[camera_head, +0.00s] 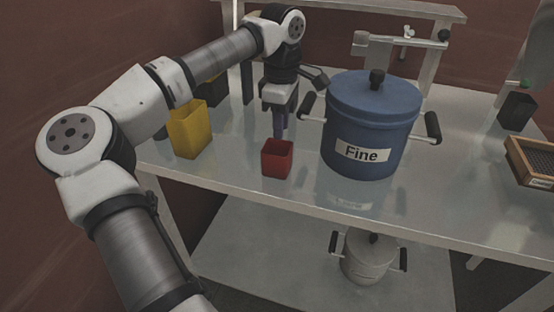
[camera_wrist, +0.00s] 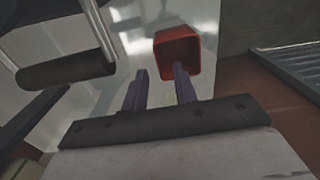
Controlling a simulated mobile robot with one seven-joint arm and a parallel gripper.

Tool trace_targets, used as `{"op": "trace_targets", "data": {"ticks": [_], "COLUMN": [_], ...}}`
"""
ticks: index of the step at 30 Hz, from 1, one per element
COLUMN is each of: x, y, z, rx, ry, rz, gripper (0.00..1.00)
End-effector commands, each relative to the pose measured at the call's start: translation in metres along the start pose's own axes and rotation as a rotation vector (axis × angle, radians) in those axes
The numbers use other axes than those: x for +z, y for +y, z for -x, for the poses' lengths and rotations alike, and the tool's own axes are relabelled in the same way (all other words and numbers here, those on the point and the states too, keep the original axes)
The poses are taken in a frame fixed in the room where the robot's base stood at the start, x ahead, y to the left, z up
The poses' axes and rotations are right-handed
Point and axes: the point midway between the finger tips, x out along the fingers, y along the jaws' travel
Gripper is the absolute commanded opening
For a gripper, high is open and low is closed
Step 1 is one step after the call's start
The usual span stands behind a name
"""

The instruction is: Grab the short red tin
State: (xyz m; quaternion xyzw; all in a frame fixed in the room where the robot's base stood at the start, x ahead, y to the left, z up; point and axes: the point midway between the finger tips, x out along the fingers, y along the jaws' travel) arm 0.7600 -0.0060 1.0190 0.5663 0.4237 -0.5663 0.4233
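The short red tin (camera_head: 277,159) is an open-topped square box standing upright near the front edge of the table, left of the blue pot. In the wrist view the red tin (camera_wrist: 178,52) lies just beyond the fingertips, more in line with the right finger. My gripper (camera_head: 281,132) points down behind the tin in the head view, with its fingertips near the tin's far side. In the wrist view my gripper (camera_wrist: 160,78) has its two fingers apart with bare table between them. It is open and empty.
A large blue pot (camera_head: 368,125) labelled "Fine" with side handles stands close right of the tin. A taller yellow tin (camera_head: 189,131) stands to the left. A dark container (camera_head: 516,112) and a wooden-framed tray (camera_head: 532,160) are far right. A smaller pot (camera_head: 367,258) stands on the lower shelf.

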Motion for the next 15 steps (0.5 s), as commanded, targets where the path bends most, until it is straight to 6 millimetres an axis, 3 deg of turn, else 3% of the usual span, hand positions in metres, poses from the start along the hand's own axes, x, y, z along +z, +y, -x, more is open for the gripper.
{"op": "trace_targets", "data": {"ticks": [5,12,15], "x": [-0.001,-0.001,-0.001], "y": [0.001,0.003,0.003], "z": [-0.013,-0.048,-0.052], "rx": [-0.002,0.0,0.001], "ry": [-0.001,-0.001,0.0], "rz": [0.0,0.0,0.0], "gripper": [0.28,0.28,0.28]}}
